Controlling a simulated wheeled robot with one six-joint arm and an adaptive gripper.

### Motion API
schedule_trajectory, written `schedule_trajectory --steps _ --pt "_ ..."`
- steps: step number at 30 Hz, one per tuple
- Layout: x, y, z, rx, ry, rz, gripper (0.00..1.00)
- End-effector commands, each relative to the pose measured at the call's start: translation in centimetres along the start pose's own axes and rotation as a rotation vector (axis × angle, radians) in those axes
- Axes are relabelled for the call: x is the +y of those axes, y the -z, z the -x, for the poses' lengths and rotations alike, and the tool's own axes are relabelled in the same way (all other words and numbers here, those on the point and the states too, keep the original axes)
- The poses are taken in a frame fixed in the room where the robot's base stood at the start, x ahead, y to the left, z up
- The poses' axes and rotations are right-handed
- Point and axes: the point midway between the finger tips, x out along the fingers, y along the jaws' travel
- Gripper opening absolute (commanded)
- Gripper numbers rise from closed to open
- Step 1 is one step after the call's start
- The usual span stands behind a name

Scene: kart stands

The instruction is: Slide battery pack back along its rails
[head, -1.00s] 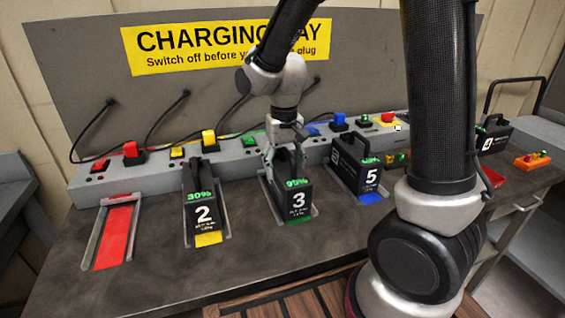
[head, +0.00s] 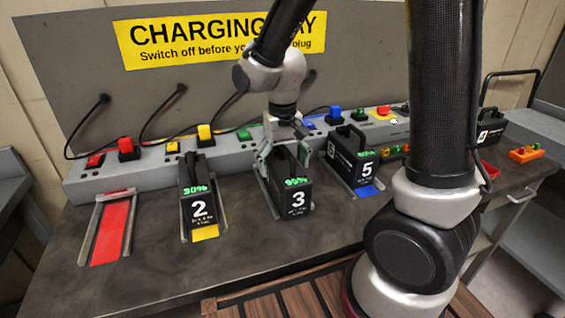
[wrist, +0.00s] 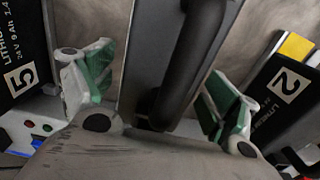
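Battery pack 3 (head: 297,196) is black, with a green 95% display and a top handle. It stands upright between its rails on the bench. My gripper (head: 284,153) is at its rear top, one finger on each side. The contact faces are partly hidden.
Battery pack 2 (head: 199,207) stands to the left and battery pack 5 (head: 362,165) to the right. An empty bay with a red strip (head: 109,234) is at far left. Behind runs a grey socket ledge (head: 225,160) with coloured switches and cables. The front bench top is clear.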

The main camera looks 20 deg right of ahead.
Motion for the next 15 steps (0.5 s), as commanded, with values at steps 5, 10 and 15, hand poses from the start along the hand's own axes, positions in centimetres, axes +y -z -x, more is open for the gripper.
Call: schedule_trajectory --steps 5,10,15 --pt "0.0 0.0 0.0 0.000 0.000 0.000 0.89" --pt "0.0 0.1 0.7 0.002 0.001 0.000 0.89" --pt "-0.1 0.1 3.7 0.006 0.002 0.000 0.89"
